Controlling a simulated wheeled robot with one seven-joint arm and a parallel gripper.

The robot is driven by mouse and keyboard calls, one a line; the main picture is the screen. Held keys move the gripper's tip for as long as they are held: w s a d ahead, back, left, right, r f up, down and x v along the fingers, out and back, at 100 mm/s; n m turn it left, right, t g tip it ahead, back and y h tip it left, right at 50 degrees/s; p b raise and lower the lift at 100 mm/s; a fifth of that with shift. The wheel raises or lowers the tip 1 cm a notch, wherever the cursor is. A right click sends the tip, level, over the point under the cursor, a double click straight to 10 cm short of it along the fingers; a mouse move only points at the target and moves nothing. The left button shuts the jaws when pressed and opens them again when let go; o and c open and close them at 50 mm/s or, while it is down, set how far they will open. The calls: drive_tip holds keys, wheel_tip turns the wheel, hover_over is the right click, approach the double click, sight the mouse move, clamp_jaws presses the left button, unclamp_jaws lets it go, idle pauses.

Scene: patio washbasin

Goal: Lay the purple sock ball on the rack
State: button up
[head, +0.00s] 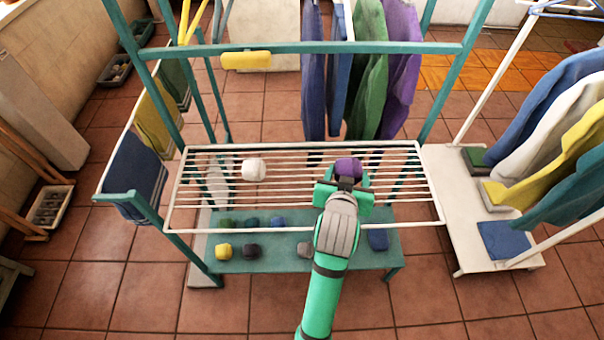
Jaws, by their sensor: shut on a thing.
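The purple sock ball (348,167) is at the tip of my gripper (345,181), over the right half of the white wire rack (200,188). My gripper is shut on it. Its lower side is hidden by the gripper, so I cannot tell whether it touches the rack bars. A white sock ball (254,169) lies on the left half of the rack, apart from the purple one.
A teal frame (300,47) rises around the rack, with dark blue, green and purple cloths (401,70) hanging behind. Below, a teal shelf (285,262) holds several small sock balls. The rack between the balls is clear. Another drying rack with cloths (545,95) stands right.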

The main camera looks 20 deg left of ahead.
sight(347, 165)
drive_tip(key=s+a+r, duration=0.1)
drive_tip(key=s+a, duration=0.1)
drive_tip(key=a, duration=0.2)
drive_tip(key=shift+y, duration=0.3)
drive_tip(key=w+d+f, duration=0.1)
drive_tip(key=w, duration=0.1)
drive_tip(key=w+d+f, duration=0.1)
drive_tip(key=w, duration=0.1)
drive_tip(key=w+d+f, duration=0.1)
drive_tip(key=w, duration=0.1)
drive_tip(key=shift+w, duration=0.4)
drive_tip(key=w+f, duration=0.1)
drive_tip(key=w+d+f, duration=0.1)
drive_tip(key=w+f, duration=0.1)
drive_tip(key=w+d+f, duration=0.1)
drive_tip(key=f, duration=0.1)
drive_tip(key=shift+w, duration=0.2)
drive_tip(key=shift+w+d+f, duration=0.25)
drive_tip(key=shift+w+f, duration=0.35)
drive_tip(key=shift+f, duration=1.65)
drive_tip(key=o, duration=1.1)
drive_tip(key=shift+f, duration=0.1)
drive_tip(key=shift+c, duration=0.2)
